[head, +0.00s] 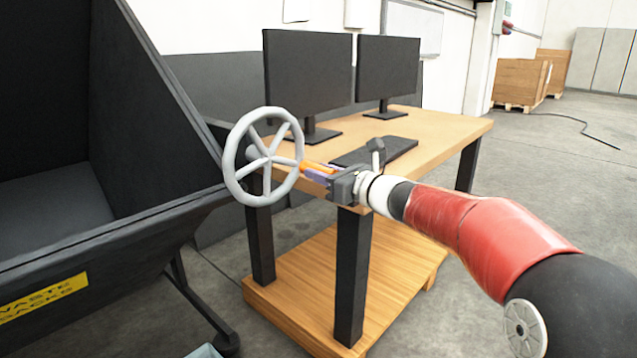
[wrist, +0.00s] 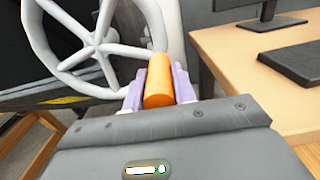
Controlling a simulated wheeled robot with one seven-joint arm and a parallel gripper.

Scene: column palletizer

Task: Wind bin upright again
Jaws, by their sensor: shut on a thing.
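The dark bin (head: 95,240) fills the left of the head view, its open inside showing and a yellow label on its front. A pale grey spoked handwheel (head: 229,155) stands at the bin's right side; it also shows in the wrist view (wrist: 107,48). An orange handle (head: 318,167) sticks out from the wheel's rim side. My gripper (head: 312,172) is shut on this orange handle (wrist: 158,82), with purple fingers on both sides of it. The bin's far side and the wheel's mount are partly hidden.
A wooden desk (head: 455,128) with two monitors (head: 308,80) and a keyboard (head: 375,150) stands close behind and right of the wheel. A wooden lower shelf (head: 300,300) lies under it. Crates (head: 520,82) and a cable lie far right.

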